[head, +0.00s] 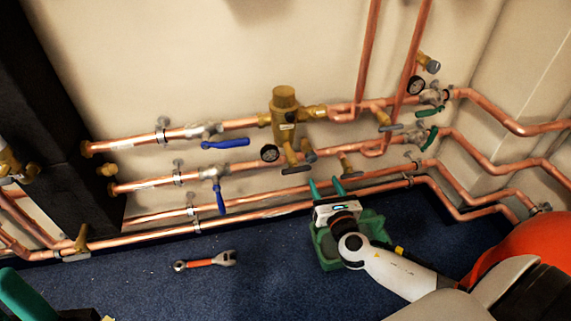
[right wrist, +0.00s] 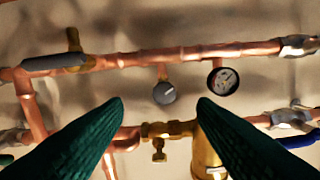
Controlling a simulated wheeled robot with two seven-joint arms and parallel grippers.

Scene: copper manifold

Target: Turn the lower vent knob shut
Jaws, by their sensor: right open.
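The lower vent knob (head: 308,151) looks like a small round grey knob by the brass valve body, right of a round gauge. In the right wrist view, the grey knob (right wrist: 164,93) hangs on a short brass stem from a copper pipe, between my fingertips in the picture. My right gripper (head: 326,186) is open and empty, its two green fingers pointing toward the pipes just below and right of the knob. Its fingers appear apart from the knob. A teal piece at the lower left edge appears to be my left gripper (head: 22,296), mostly cut off.
A gauge (head: 270,153) sits left of the knob; a grey-handled brass valve (head: 347,166) is right of it. Blue levers (head: 225,142) are further left. A wrench (head: 205,261) lies on the blue floor.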

